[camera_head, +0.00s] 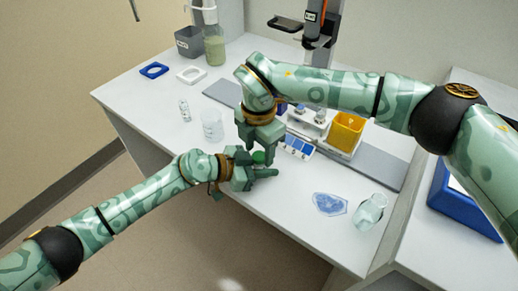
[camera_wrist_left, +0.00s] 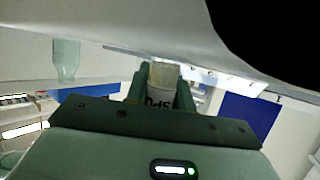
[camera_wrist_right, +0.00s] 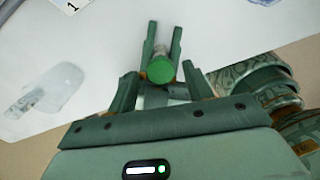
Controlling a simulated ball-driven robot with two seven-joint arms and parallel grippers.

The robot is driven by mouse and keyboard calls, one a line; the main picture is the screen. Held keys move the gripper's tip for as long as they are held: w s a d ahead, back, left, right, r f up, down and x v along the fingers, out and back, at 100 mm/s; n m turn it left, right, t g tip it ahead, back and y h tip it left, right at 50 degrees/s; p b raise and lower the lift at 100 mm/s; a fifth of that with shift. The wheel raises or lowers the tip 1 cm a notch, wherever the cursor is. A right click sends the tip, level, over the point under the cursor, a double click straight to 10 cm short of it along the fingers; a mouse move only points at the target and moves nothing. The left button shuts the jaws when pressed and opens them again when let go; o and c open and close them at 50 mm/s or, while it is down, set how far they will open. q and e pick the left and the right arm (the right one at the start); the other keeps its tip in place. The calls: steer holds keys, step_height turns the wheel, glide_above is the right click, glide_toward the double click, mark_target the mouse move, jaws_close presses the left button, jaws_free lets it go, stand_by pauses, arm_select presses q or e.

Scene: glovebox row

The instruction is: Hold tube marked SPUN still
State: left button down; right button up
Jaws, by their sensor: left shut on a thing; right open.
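The tube marked SPUN (camera_wrist_left: 160,86) is between the fingers of my left gripper (camera_wrist_left: 161,80), with part of its dark lettering showing in the left wrist view. My left gripper (camera_head: 264,170) is shut on it near the table's front edge. The tube's green cap (camera_wrist_right: 160,69) shows in the right wrist view, and it also shows small in the head view (camera_head: 258,157). My right gripper (camera_wrist_right: 160,86) is open, pointing down from above, with its fingers to either side of the cap. I cannot tell whether they touch it. Much of the tube is hidden by the fingers.
A yellow bin (camera_head: 346,131) and a small rack with blue panels (camera_head: 297,146) stand behind the grippers. A clear beaker (camera_head: 212,125) stands left. The table between is clear.

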step_height(320, 180, up, 7)
steer(key=shift+r+m, duration=0.1)
steer(key=shift+m, duration=1)
steer(key=shift+c, duration=0.3)
step_height(320, 180, down, 8)
steer(key=shift+r, duration=0.1)
steer(key=c, duration=1)
steer(key=o, duration=1)
steer(key=shift+o, duration=0.2)
